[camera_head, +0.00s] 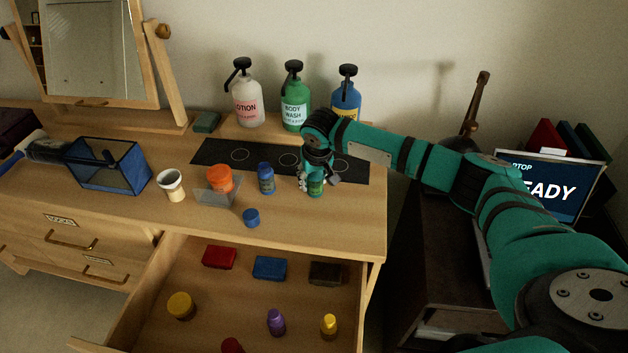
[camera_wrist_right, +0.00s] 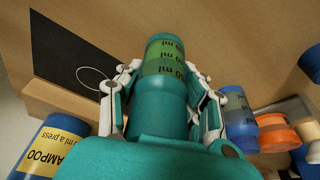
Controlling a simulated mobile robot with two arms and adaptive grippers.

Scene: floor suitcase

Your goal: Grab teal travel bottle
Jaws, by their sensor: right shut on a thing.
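The teal travel bottle (camera_head: 315,186) stands on the wooden dresser top, near its right end. It has a green band with "ml" lettering, and it fills the middle of the right wrist view (camera_wrist_right: 163,100). My right gripper (camera_head: 312,182) reaches down from above and behind it. In the wrist view the gripper's white and teal fingers (camera_wrist_right: 163,95) lie on both sides of the bottle and are shut on it. I cannot tell whether the bottle's base still touches the dresser. My left gripper is not in view.
Lotion (camera_head: 245,100), body wash (camera_head: 296,104) and blue pump bottle (camera_head: 346,97) stand behind. The open drawer (camera_head: 215,315) below holds several small items.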

